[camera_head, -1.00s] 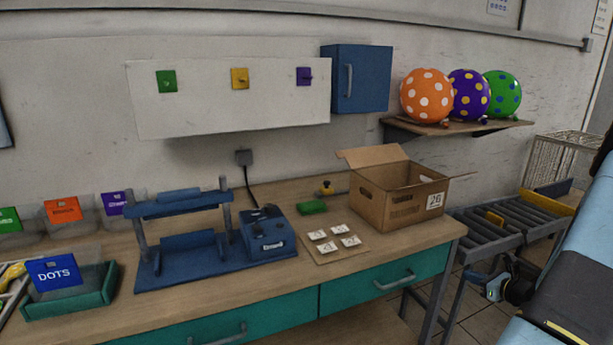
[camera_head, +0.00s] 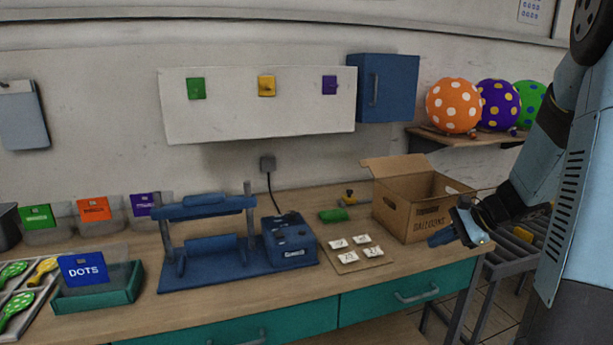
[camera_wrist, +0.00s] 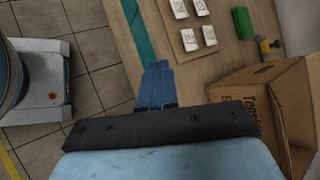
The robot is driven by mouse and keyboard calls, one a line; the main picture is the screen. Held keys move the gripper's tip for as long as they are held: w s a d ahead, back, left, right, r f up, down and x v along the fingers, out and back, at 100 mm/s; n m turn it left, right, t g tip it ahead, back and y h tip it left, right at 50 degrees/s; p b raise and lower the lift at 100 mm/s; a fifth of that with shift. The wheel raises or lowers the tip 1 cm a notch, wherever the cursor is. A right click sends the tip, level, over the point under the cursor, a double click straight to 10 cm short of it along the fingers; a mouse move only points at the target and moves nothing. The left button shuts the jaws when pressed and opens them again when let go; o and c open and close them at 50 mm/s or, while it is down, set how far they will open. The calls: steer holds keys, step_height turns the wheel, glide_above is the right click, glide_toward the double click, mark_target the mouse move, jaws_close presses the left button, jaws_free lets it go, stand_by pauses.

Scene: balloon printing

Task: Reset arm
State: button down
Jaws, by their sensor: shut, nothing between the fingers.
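My gripper (camera_head: 455,233) is at the right of the head view, in front of the open cardboard box (camera_head: 407,213) and near the bench's right end. In the wrist view its blue fingers (camera_wrist: 156,84) are together with nothing between them. They are over the front edge of the wooden bench (camera_wrist: 226,62), beside the box (camera_wrist: 262,98). My arm reaches in from the right and hides part of the shelf and the roller conveyor.
On the bench are a card with several white labels (camera_head: 358,255), a green block (camera_head: 334,215), a blue press (camera_head: 208,240) and a teal DOTS tray (camera_head: 100,296). Spotted balloons (camera_head: 454,105) rest on a wall shelf. A roller conveyor (camera_head: 512,250) stands right of the bench.

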steer(key=s+a+r+n+h, duration=0.4)
steer(key=s+r+n, duration=0.3)
steer(key=s, duration=0.4)
steer(key=s+a+r+n+t+h, duration=0.1)
steer(key=s+a+r+n+h, duration=0.3)
steer(key=s+r+n, duration=0.3)
steer(key=s+a+r, duration=0.1)
steer(key=s, duration=0.3)
steer(key=shift+n, duration=0.3)
